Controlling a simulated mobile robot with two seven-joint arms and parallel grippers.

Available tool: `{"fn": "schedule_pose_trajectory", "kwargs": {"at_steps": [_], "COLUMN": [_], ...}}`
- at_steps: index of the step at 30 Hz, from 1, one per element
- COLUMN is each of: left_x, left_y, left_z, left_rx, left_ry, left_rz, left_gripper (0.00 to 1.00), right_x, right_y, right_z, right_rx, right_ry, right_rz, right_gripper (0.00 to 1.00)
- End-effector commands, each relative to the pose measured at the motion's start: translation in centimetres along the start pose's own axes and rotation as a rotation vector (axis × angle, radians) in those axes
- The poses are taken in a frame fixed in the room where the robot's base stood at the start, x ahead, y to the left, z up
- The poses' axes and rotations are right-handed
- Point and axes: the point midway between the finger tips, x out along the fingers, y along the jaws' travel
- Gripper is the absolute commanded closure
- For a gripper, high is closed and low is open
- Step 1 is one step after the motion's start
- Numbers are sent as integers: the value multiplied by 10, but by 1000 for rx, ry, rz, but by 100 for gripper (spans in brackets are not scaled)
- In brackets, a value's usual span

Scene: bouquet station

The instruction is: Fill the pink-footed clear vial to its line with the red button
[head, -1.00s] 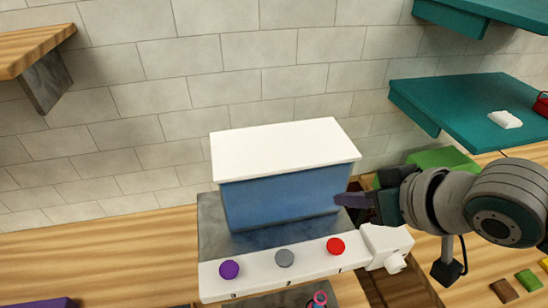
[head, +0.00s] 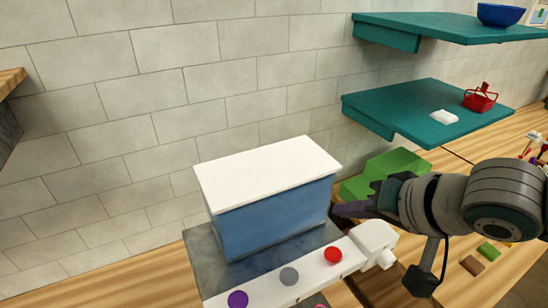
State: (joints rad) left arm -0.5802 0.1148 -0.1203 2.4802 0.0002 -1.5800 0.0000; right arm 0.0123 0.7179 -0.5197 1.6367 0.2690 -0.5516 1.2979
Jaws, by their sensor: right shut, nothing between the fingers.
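The red button (head: 333,255) is the right one of three buttons on the white front strip of the blue, white-topped dispenser (head: 270,220). My right gripper (head: 338,210) is shut and empty, above and just behind the red button at the dispenser's right side. It appears apart from the button. A sliver of pink (head: 320,305) shows at the bottom edge below the strip; whether it belongs to the vial I cannot tell. The clear vial, its line and its fill are not visible. My left gripper is out of view.
A purple button (head: 238,299) and a grey button (head: 289,276) share the strip. A white spout-like block (head: 374,240) sits at its right end. A green stepped block (head: 395,170) stands behind my gripper. Teal shelves (head: 415,112) hang at right, holding a red basket (head: 480,98).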

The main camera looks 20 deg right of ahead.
Motion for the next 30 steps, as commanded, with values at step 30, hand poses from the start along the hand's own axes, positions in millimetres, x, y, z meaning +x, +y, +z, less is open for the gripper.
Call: {"fn": "schedule_pose_trajectory", "kwargs": {"at_steps": [30], "left_x": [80], "left_y": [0], "left_z": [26], "left_rx": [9], "left_ry": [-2], "left_rz": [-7], "left_gripper": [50], "right_x": [60], "right_y": [44], "right_z": [44], "right_rx": [-1], "right_ry": [0], "right_rz": [0], "right_gripper": [100]}}
